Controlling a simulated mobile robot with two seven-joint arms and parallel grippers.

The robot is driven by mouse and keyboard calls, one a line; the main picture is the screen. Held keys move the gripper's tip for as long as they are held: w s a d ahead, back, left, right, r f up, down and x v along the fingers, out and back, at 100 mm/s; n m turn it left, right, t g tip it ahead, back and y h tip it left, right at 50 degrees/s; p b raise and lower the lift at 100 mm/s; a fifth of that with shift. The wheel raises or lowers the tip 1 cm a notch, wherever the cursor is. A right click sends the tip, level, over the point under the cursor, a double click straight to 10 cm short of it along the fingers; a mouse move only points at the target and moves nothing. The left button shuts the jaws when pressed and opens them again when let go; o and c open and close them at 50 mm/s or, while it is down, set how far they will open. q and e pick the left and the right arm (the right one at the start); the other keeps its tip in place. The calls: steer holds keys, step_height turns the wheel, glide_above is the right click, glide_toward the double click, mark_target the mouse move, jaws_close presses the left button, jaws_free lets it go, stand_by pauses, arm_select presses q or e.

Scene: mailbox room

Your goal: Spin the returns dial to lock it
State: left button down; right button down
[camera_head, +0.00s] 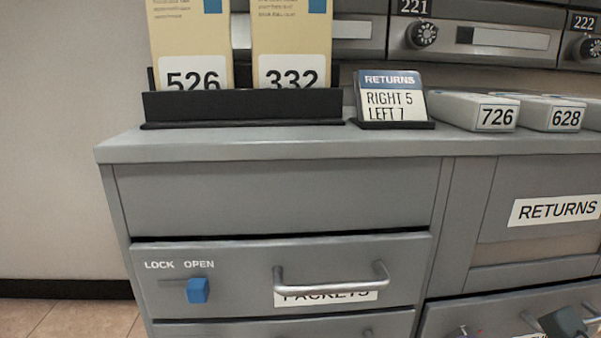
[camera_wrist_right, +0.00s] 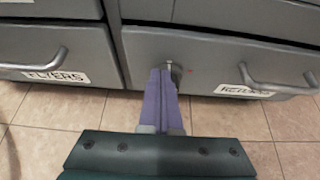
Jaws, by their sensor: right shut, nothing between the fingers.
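The RETURNS drawer (camera_wrist_right: 215,58) is the lower right drawer in the right wrist view, with a handle and label on its right side. A small metal dial (camera_wrist_right: 174,72) is on its left part, with a red mark beside it on the drawer front. My right gripper (camera_wrist_right: 160,72) is shut and empty, its purple fingertips at the dial's left side. I cannot tell whether they touch it. The fingers hide part of the dial. In the head view the returns card (camera_head: 395,104) reads RIGHT 5, LEFT 7. My left gripper is not in view.
The PACKETS drawer (camera_head: 225,262) has a blue slider (camera_head: 198,290) at OPEN. A FLYERS drawer (camera_wrist_right: 55,65) is left of the RETURNS drawer. Holders with cards 526 and 332, and grey boxes 726 (camera_head: 475,111) and 628, stand on the counter. Tiled floor lies below the drawers.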

steer(key=shift+w+a, duration=0.1)
steer(key=shift+a, duration=0.05)
steer(key=shift+d+f, duration=0.2)
steer(key=shift+f, duration=0.1)
steer(key=shift+d+r, duration=0.1)
steer(key=shift+d, duration=0.05)
stand_by(0.4)
steer(key=shift+d, duration=0.95)
steer(key=shift+d, duration=0.1)
